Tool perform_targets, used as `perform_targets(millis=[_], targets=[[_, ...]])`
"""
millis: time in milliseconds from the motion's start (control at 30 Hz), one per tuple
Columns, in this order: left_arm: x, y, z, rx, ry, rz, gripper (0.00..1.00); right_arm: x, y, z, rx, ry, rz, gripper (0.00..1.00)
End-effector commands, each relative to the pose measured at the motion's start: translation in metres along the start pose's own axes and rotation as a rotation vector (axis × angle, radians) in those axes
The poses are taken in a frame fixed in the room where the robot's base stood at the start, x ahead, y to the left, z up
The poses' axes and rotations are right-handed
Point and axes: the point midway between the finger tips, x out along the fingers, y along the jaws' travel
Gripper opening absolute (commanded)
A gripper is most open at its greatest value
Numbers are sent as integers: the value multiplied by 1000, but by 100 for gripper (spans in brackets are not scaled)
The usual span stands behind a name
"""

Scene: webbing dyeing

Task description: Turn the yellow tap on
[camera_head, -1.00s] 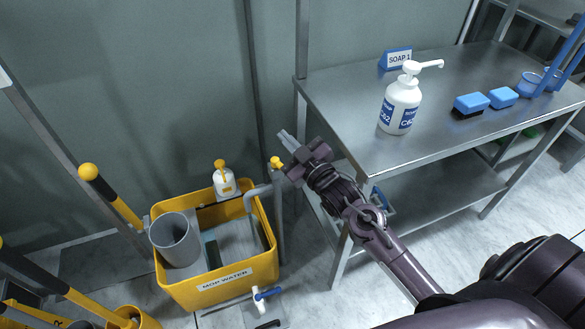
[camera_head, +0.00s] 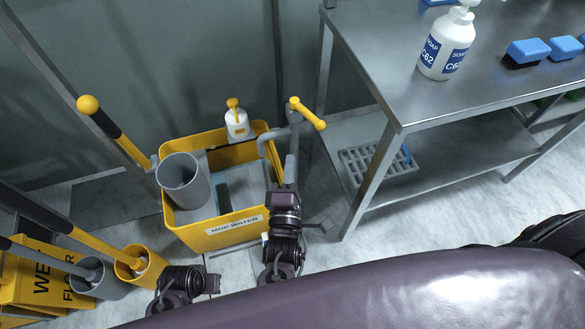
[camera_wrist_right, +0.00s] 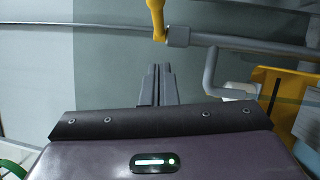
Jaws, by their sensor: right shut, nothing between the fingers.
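The yellow tap handle (camera_head: 308,113) sits on top of a grey tap pipe (camera_head: 273,140) at the bin's right rim. In the right wrist view the handle (camera_wrist_right: 156,16) is at the top, joined to the horizontal pipe (camera_wrist_right: 240,42). My right gripper (camera_head: 290,168) is shut and empty, just below the handle and apart from it. Its two fingers lie together in the right wrist view (camera_wrist_right: 156,85), below the pipe joint. A dark part of my left arm shows at the bottom left; its fingertips cannot be made out.
A steel table (camera_head: 420,80) stands close on the right. Mop handles and buckets (camera_head: 130,262) crowd the lower left.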

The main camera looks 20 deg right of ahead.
Motion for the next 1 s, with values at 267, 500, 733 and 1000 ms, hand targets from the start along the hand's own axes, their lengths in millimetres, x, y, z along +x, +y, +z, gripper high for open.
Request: perform_targets(millis=[267,500,733,1000], targets=[[-12,2,-4,6,-3,2,36,62,0,1,0,-2,4,0],[-12,2,-3,5,-6,3,36,84,0,23,-1,1,1,0],[-12,2,-3,5,-4,2,36,90,0,29,0,2,0,0],[-12,2,-4,5,-3,2,36,89,0,29,1,2,0,0]])
